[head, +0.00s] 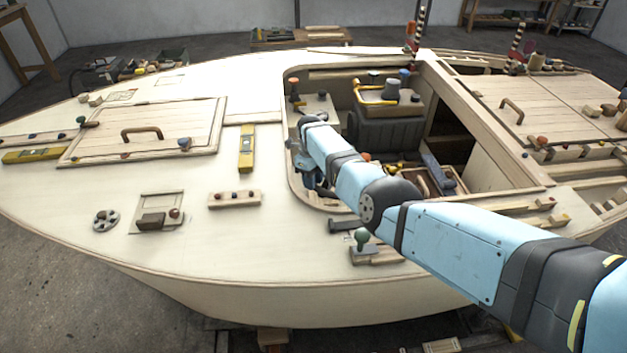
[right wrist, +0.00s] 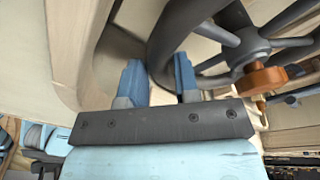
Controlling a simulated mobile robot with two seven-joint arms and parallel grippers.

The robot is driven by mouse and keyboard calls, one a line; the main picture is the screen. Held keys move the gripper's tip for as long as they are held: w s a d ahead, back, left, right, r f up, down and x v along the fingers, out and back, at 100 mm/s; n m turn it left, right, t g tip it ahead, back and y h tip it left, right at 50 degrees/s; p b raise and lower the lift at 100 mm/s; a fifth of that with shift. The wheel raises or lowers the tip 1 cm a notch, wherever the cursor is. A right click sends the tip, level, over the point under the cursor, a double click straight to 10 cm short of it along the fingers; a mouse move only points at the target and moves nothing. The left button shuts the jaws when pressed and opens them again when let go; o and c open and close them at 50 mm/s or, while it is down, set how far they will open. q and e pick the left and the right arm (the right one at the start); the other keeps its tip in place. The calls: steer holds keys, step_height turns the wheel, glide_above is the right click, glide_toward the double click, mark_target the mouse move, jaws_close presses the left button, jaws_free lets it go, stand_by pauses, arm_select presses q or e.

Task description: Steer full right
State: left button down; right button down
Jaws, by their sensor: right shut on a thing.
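The dark grey steering wheel (right wrist: 185,28), with its hub and several spokes, fills the upper middle and right of the right wrist view. My right arm comes in from the right in the head view and reaches down into the cockpit. My right gripper (right wrist: 158,72) is shut on the wheel rim, with a blue finger on each side of it. In the head view the gripper (head: 312,180) is low at the cockpit's left side, and my arm hides most of the wheel. My left gripper is not in view.
An orange knob (right wrist: 262,80) is close to the wheel hub. The pale wooden cockpit wall (right wrist: 72,45) curves close by the left finger. A dark seat (head: 385,132) stands in the cockpit. A green-knobbed lever (head: 362,238) stands on the deck below my arm.

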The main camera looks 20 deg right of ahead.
steer(key=c, duration=1.1)
jaws_free()
steer(key=shift+w+a+r, duration=0.1)
steer(key=shift+w+a, duration=0.05)
steer(key=shift+a, duration=0.1)
steer(key=shift+o, duration=1.3)
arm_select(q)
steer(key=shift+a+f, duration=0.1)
arm_select(e)
steer(key=shift+d, duration=0.1)
steer(key=shift+r, duration=0.2)
arm_select(q)
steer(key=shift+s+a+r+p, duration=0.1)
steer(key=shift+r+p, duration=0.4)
steer(key=shift+p, duration=0.55)
arm_select(e)
step_height(320, 180, up, 13)
steer(key=w, duration=0.2)
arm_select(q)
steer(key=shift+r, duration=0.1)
arm_select(e)
steer(key=shift+w+r, duration=0.1)
steer(key=shift+r, duration=0.05)
